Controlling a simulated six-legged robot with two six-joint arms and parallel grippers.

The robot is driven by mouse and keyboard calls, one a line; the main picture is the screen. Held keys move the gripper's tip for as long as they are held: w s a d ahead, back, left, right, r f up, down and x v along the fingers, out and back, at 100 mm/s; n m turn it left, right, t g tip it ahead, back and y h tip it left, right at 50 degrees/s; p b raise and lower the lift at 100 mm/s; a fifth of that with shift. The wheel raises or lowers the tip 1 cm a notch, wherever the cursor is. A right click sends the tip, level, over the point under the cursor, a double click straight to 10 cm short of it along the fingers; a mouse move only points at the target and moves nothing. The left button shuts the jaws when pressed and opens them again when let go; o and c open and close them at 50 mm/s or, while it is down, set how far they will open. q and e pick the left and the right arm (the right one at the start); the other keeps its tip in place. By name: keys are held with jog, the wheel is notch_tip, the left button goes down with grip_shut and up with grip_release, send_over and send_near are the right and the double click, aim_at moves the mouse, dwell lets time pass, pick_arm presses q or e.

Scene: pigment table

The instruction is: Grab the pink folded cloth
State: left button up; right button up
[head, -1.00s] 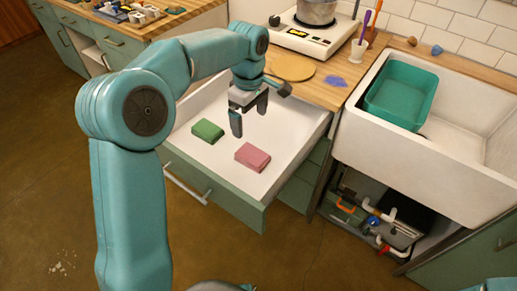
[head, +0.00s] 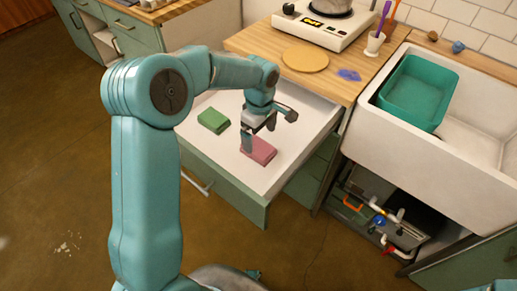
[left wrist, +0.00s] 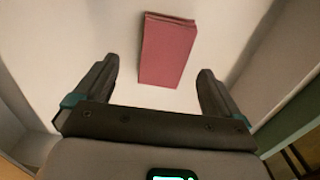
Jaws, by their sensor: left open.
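The pink folded cloth (head: 262,151) lies flat in the open white drawer, near its front. The jaws are open and empty. Whether a finger touches the cloth cannot be told. My right gripper is not in view.
A green folded cloth (head: 213,120) lies left of the pink one in the drawer (head: 225,160). The wooden counter (head: 262,45) with a round board (head: 305,59) is behind. A sink with a teal basin (head: 418,92) stands at the right.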

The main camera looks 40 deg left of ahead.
aim_at(258, 146)
pick_arm(q)
jog(key=f, duration=0.5)
jog(key=shift+s+a, duration=0.1)
jog(key=shift+s, duration=0.15)
jog(key=shift+s+r, duration=0.1)
jog(key=c, duration=1.1)
jog(key=shift+r, duration=0.1)
